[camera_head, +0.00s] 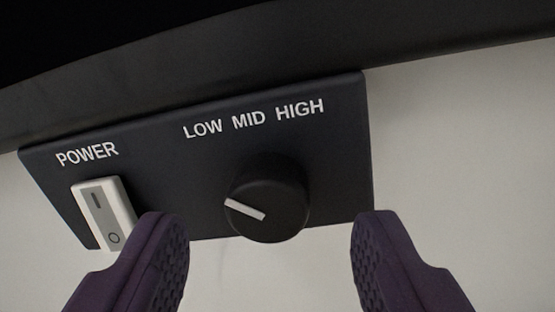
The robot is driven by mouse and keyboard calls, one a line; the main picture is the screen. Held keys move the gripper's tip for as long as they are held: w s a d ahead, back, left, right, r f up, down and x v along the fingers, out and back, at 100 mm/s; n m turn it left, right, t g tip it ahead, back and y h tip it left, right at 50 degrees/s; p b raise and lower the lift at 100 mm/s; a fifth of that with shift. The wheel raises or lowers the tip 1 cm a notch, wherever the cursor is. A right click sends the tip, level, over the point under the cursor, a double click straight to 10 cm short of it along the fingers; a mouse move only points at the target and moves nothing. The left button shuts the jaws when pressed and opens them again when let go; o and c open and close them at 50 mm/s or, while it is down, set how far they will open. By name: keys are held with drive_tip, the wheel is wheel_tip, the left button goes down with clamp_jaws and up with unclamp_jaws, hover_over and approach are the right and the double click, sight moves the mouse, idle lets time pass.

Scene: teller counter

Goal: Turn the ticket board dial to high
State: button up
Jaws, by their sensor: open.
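The ticket board dial (278,205) is a round black knob on a dark panel (340,150). Its white pointer line (244,209) lies on the left part of its face, its outer end toward the left and slightly up. The labels LOW, MID and HIGH stand in white above the dial, from left to right; the pointer's outer end is on the LOW side. My gripper (268,250) is open, with one purple finger low left of the dial and the other low right. The dial shows in the gap between them, and neither finger appears to touch it.
A white rocker switch (104,213) labelled POWER is on the panel's left, close to my left finger, which overlaps its lower corner in the picture. A dark ledge (200,75) runs above the panel. The pale surface (455,150) to the right is bare.

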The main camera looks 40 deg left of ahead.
sight(268, 201)
drive_tip(key=shift+w+a, duration=0.35)
drive_tip(key=shift+w, duration=0.4)
drive_tip(key=shift+w+a+p, duration=0.2)
drive_tip(key=shift+p, duration=0.1)
drive_tip(key=shift+s+a, duration=0.1)
drive_tip(key=shift+a, duration=0.05)
drive_tip(key=shift+s, duration=0.1)
drive_tip(key=c, duration=1)
drive_tip(key=shift+c, duration=0.2)
